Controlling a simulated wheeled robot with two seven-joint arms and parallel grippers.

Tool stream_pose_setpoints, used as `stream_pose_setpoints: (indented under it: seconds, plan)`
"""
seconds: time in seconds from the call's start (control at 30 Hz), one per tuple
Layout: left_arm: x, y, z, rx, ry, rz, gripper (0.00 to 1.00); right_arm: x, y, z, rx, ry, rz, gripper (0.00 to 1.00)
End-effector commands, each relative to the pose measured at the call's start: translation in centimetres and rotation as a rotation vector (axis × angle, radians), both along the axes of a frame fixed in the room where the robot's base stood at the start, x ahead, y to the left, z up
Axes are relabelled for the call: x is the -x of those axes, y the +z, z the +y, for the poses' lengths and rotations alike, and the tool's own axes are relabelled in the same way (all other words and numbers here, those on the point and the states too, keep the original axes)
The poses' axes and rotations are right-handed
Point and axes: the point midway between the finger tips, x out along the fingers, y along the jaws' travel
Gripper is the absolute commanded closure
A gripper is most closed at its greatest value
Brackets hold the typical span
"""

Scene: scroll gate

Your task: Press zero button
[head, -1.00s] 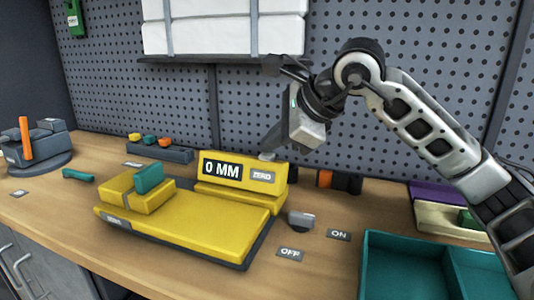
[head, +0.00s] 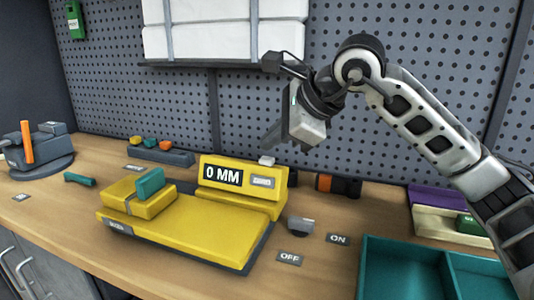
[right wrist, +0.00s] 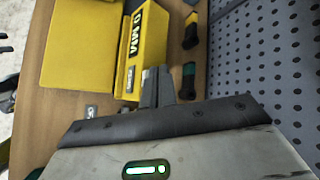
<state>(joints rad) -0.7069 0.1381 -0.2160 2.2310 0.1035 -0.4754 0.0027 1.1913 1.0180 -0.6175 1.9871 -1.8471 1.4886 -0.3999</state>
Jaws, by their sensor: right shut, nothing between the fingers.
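The yellow gauge (head: 185,229) has a raised display housing that reads "0 MM" (head: 222,175). Beside the reading is a "ZERO" label (head: 263,182), also visible in the right wrist view (right wrist: 130,79). A small pale button (head: 267,160) sits on top of the housing above that label; the fingers seem to hide it in the right wrist view. My right gripper (head: 270,143) is shut and empty, pointing down above the button with a small gap. Its closed fingers show in the right wrist view (right wrist: 158,84). My left gripper is out of view.
A yellow block with a teal handle (head: 150,181) sits on the gauge's left. A grey knob (head: 301,224) stands between "ON" (head: 338,239) and "OFF" (head: 290,258) labels. A teal tray (head: 400,262) is at front right. A pegboard (head: 400,120) rises behind.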

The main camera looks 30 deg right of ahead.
Motion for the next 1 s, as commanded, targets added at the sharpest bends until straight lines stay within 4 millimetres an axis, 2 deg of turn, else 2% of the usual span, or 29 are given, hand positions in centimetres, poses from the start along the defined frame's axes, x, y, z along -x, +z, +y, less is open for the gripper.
stream_pose_setpoints:
  seconds: [0.27,0.77,1.0]
  plan:
    - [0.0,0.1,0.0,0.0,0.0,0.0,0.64,0.0,0.2,0.0,-0.001,0.0,-0.001,1.0]
    - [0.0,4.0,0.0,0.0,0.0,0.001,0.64,0.0,4.9,0.0,-0.001,0.001,-0.002,1.0]
    - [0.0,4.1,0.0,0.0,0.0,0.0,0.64,0.0,5.0,0.0,-0.001,0.001,0.0,1.0]
